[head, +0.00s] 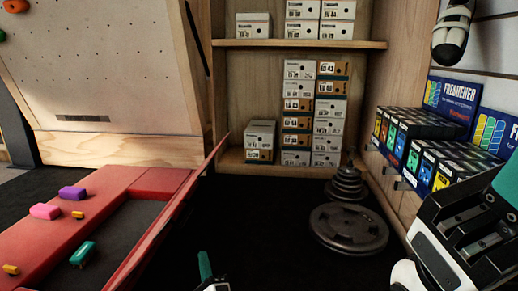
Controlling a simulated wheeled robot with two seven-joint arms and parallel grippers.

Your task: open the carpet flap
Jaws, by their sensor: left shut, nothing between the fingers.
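A red crash pad (75,222) lies on the left with a dark grey inner area. A thin carpet flap (172,222) with a red edge stands up at a steep tilt along the pad's right side. Its far corner points up near the wooden box. My left gripper (205,266) shows only in part at the bottom edge, right of the flap and apart from it. Its teal finger is shut and holds nothing.
Several small climbing holds, such as a green one (83,254), lie on the pad. Weight plates (349,228) sit on the dark floor ahead. Shoe boxes (297,105) fill the back shelves.

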